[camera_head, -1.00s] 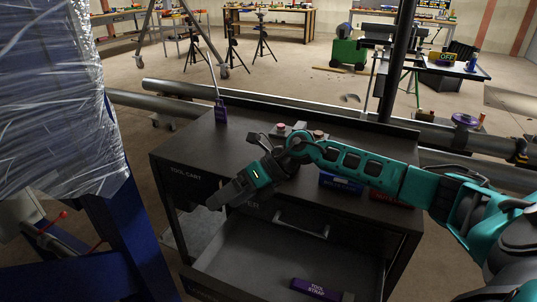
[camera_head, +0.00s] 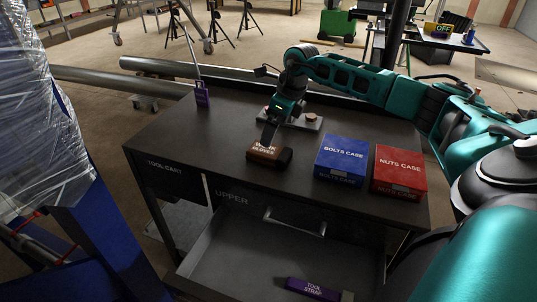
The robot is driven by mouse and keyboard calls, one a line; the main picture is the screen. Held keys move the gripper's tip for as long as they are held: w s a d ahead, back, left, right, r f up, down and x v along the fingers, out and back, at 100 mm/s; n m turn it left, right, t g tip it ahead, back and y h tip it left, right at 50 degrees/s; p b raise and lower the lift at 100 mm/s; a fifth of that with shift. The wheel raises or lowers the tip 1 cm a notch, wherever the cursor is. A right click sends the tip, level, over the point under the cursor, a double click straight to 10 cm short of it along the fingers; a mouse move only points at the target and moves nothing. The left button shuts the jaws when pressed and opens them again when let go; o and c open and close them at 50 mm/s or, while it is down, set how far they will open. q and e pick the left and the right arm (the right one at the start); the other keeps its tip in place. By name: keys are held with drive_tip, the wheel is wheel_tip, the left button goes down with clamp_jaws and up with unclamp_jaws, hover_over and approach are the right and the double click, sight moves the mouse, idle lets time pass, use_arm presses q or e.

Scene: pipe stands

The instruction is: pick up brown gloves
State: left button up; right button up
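The brown gloves (camera_head: 262,153) lie on the dark top of the tool cart (camera_head: 205,150), near its front middle. They look like a small brown and black block with a label reading "GLOVES". My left gripper is not in view.
A blue bolts case (camera_head: 341,160) and a red nuts case (camera_head: 399,171) stand right of the gloves. A purple tagged item (camera_head: 202,95) is at the back left. The upper drawer (camera_head: 240,262) is pulled out, with a purple tool strap (camera_head: 312,289) inside.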

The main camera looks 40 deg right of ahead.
sight(269, 150)
drive_tip(key=x, duration=0.7)
drive_tip(key=shift+d+f+b, duration=0.3)
drive_tip(key=shift+f, duration=0.05)
drive_tip(key=shift+c, duration=0.2)
drive_tip(key=c, duration=1.1)
